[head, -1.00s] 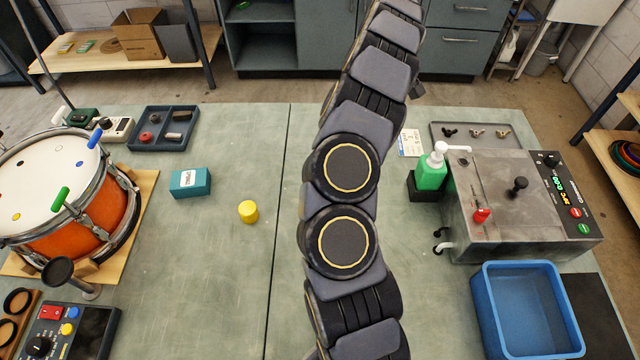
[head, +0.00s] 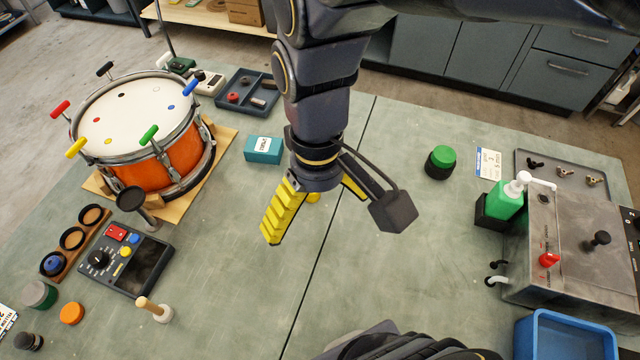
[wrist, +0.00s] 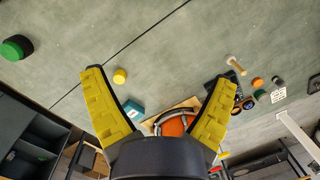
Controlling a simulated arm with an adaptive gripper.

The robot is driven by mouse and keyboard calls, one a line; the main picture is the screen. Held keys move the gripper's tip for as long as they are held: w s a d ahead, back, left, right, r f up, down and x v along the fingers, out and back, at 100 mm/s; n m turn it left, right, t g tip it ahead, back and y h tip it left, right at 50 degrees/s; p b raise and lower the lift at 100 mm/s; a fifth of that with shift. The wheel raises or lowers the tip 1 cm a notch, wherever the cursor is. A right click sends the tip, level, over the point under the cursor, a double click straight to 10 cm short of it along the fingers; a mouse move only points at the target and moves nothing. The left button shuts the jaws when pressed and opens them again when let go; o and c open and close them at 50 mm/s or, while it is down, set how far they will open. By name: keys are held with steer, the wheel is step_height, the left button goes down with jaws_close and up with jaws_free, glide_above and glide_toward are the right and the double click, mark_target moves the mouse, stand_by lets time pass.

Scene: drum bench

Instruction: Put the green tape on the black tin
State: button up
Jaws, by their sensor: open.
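A short green cylinder, which looks like the green tape (head: 443,155), sits on top of a black round tin (head: 439,171) on the bench, right of the centre seam. In the wrist view the green top (wrist: 14,46) and dark base (wrist: 9,52) show at the upper left. My gripper (head: 314,214) is above the middle of the bench, left of and apart from them. Its two yellow fingers are spread and nothing is between them in the wrist view (wrist: 160,82).
A yellow cylinder (head: 313,198) is partly hidden behind my gripper. The teal box (head: 263,150) and drum (head: 150,150) are left. The green pump bottle (head: 503,199), grey machine (head: 575,245) and blue bin (head: 560,345) are right. The bench between gripper and tin is clear.

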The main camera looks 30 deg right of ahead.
steer(key=s+f+m, duration=0.1)
steer(key=s, duration=0.5)
steer(key=shift+a+f+h, duration=0.2)
steer(key=shift+f+h, duration=0.05)
steer(key=shift+h, duration=0.05)
